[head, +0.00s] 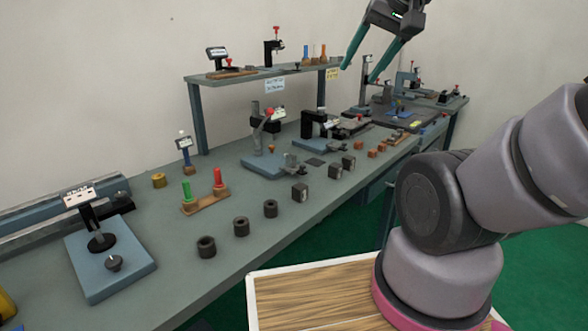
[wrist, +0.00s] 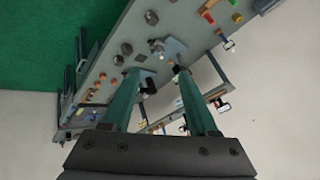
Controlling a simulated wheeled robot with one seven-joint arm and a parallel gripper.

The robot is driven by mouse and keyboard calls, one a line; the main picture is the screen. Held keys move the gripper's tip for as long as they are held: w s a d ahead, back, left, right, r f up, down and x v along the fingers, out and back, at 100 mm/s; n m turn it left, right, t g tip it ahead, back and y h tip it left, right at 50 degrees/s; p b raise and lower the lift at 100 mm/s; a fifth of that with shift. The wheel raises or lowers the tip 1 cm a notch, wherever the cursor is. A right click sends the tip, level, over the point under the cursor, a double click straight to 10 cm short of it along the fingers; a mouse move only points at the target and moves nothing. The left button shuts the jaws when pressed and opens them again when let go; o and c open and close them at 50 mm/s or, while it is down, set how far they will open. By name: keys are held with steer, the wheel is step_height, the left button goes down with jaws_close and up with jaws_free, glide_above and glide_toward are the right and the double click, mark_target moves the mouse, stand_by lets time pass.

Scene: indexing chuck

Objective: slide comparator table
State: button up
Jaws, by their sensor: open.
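I cannot tell for sure which fixture is the comparator table. A blue-based stand (head: 266,165) with a grey column and small display stands mid-bench. Beside it on the right is a black stand (head: 313,124) on another blue base. A third blue-based stand (head: 128,268) with a tilted display and round black parts is at the front left. My gripper (head: 359,75) is open and empty, high at the back right in the head view, apart from all of these. In the wrist view my gripper (wrist: 160,72) shows two teal fingers spread wide, with the bench beyond them.
Black rings (head: 241,227) and dark blocks (head: 335,170) line the bench's front edge. A wooden rack (head: 205,204) holds a green and a red plug. A raised shelf (head: 225,80) carries more instruments at the back. A dark plate (head: 395,116) lies at the far right.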

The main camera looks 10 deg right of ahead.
stand_by(0.4)
steer(key=n+g+h, duration=0.1)
steer(key=n+g, duration=0.2)
steer(key=n, duration=0.4)
glide_above(304, 166)
steer(key=s, duration=0.4)
step_height(304, 166, down, 27)
steer(key=x, duration=1)
steer(key=shift+w+d+f, duration=0.1)
steer(key=shift+d+f, duration=0.2)
steer(key=shift+d, duration=0.05)
jaws_close()
